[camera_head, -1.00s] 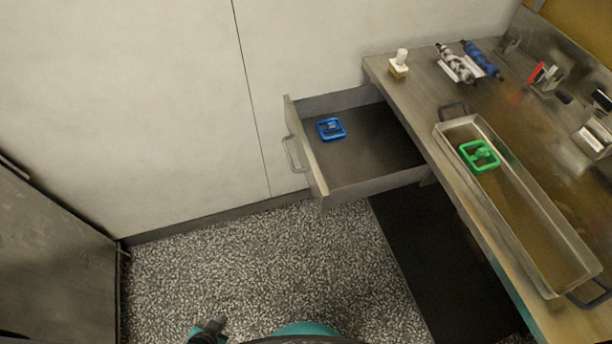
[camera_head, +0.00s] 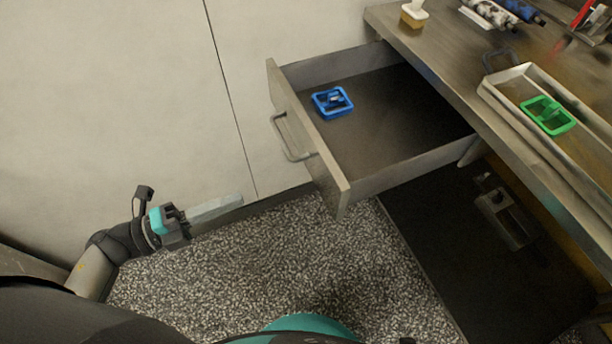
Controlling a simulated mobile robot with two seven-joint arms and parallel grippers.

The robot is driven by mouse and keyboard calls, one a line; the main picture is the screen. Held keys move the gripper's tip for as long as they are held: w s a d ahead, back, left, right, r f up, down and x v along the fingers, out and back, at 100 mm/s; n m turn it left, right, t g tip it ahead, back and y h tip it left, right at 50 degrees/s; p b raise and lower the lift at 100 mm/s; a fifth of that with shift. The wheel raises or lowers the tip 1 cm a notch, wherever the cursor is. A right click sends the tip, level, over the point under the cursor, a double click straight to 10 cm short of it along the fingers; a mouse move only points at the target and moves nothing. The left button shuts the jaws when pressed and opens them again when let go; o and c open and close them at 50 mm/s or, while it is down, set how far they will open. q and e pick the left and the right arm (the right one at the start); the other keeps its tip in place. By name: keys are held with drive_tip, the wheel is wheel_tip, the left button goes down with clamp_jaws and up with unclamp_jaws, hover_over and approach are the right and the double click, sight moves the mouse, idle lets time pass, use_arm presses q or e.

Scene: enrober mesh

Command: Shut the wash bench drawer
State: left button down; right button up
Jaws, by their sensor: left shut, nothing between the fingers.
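The wash bench drawer (camera_head: 400,167) is pulled out to the left from under the wash bench (camera_head: 455,75). Its front panel (camera_head: 308,140) carries a bar handle (camera_head: 289,142) facing left. A blue square frame-shaped piece (camera_head: 332,102) lies inside the drawer near the front. My left gripper (camera_head: 238,202) is shut and empty, low and to the left of the drawer front, with its fingers pointing right. It is apart from the handle and the panel. My right gripper is not in view.
A long metal tray (camera_head: 532,132) with a green frame-shaped piece (camera_head: 547,114) stands on the bench. A white-topped brush (camera_head: 414,13) stands near the bench corner. The pale wall (camera_head: 120,100) runs behind the drawer. The speckled floor (camera_head: 270,265) is clear.

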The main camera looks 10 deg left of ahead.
sight(317, 172)
use_arm(q)
drive_tip(key=b+x, duration=0.1)
drive_tip(key=x, duration=1.3)
drive_tip(key=shift+s+d, duration=0.15)
drive_tip(key=shift+s, duration=0.05)
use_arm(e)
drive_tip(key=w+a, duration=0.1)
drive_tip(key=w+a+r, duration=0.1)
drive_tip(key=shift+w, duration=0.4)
